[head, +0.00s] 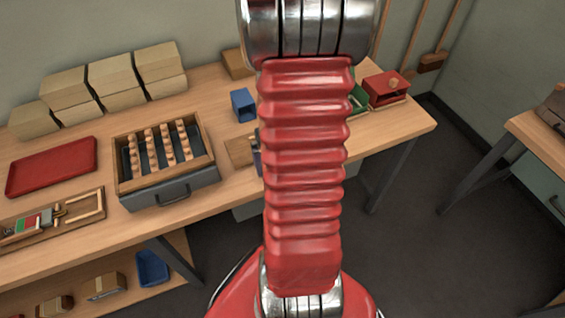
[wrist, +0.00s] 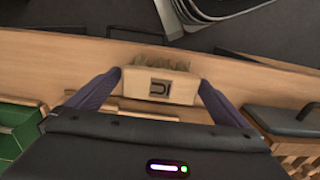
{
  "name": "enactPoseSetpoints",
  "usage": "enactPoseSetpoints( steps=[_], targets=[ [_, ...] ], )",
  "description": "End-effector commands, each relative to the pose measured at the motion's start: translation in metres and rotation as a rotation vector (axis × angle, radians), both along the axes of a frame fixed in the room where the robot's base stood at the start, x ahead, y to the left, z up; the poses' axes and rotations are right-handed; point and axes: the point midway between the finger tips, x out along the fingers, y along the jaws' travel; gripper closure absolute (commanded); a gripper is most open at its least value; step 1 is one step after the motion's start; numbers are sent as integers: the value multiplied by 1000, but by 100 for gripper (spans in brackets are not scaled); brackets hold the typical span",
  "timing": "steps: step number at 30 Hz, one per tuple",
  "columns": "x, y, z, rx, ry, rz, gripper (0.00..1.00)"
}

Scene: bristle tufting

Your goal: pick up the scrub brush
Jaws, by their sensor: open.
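The scrub brush is most likely the pale wooden block (wrist: 152,86) with greenish-tan bristle tufts along its upper edge and a dark mark on its face, in the wrist view. It lies at the wooden bench top, between the two purple fingers of my gripper (wrist: 161,82). One finger is at each end of the block. My gripper is open; I cannot tell whether either finger touches the block. In the head view my red arm hides the block and most of the gripper.
In the head view, a tray with rows of wooden pegs (head: 121,184) stands left of my arm, near a blue bin (head: 243,105). A red box (head: 386,88) and a green bin (head: 359,98) stand right. A red tray (head: 52,166) lies far left.

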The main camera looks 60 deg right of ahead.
Motion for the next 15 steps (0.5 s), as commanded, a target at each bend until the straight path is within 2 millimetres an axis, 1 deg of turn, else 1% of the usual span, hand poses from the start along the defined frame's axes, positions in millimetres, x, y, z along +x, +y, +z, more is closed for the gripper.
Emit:
enactPoseSetpoints(
  steps=[9,15],
  targets=[
    [0,0,0,0,0,-1,1],
    [0,0,0,0,0,-1,15]
  ],
)
